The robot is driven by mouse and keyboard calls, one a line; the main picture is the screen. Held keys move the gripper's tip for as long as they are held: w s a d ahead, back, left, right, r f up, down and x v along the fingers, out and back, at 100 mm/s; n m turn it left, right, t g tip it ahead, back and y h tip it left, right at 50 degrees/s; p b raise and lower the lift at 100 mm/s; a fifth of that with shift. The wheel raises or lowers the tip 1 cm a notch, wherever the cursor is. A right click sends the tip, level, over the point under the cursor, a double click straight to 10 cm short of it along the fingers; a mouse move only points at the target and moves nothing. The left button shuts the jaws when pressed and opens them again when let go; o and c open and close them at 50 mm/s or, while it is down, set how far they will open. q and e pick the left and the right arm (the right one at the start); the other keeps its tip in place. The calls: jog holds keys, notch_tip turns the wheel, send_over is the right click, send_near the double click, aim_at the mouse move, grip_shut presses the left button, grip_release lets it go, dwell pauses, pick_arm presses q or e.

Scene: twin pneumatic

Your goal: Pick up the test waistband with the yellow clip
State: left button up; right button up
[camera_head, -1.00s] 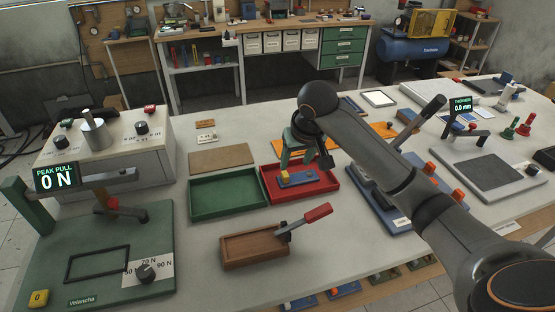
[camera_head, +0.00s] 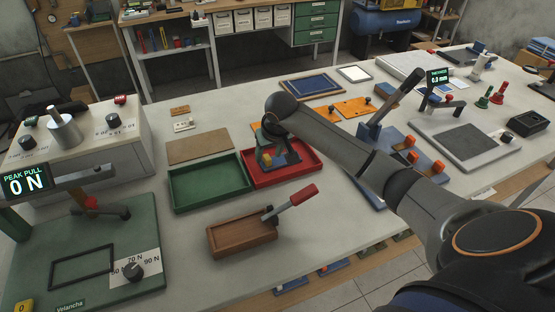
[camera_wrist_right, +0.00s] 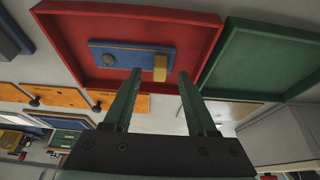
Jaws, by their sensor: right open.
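The test waistband (camera_wrist_right: 108,54) is a small blue strip with a yellow clip (camera_wrist_right: 160,68) at its right end in the right wrist view. It lies in the red tray. In the head view my right gripper (camera_head: 273,156) is over the left part of that tray and hides much of the waistband. In the right wrist view the right gripper (camera_wrist_right: 160,75) is open, its two green fingers apart with the yellow clip showing between their tips. I cannot tell whether they touch it. My left gripper is not in view.
The red tray (camera_head: 313,163) has raised walls. An empty green tray (camera_head: 209,187) adjoins it on the left. A wooden box with a red-handled lever (camera_head: 243,238) stands in front. A green test stand (camera_head: 130,215) is at the left. Orange plates (camera_head: 352,107) lie behind.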

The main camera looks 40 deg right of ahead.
jog(key=shift+x, duration=1.15)
grip_shut()
